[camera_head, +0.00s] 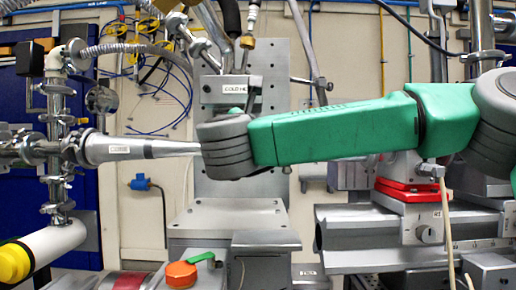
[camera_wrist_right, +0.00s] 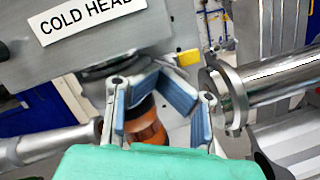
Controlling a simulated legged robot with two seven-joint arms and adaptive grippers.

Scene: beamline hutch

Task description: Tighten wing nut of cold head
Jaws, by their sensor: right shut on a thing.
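The cold head (camera_head: 225,90) is a grey block with a "COLD HEAD" label, at the centre of the head view. It fills the upper left of the right wrist view (camera_wrist_right: 80,45). My right gripper (camera_wrist_right: 157,70) has its blue-padded fingers closed in together just below the cold head, beside its dark lower flange (camera_wrist_right: 108,66). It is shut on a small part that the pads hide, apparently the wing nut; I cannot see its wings. In the head view the right wrist hides this gripper. My left gripper is in neither view.
A metal pipe (camera_head: 150,149) runs toward the wrist from the left. A flanged tube (camera_wrist_right: 260,80) stands close right of the fingers. An orange part (camera_wrist_right: 147,125) shows behind them. An orange knob (camera_head: 181,274) is low in front. A red-plated stage (camera_head: 408,191) stands right.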

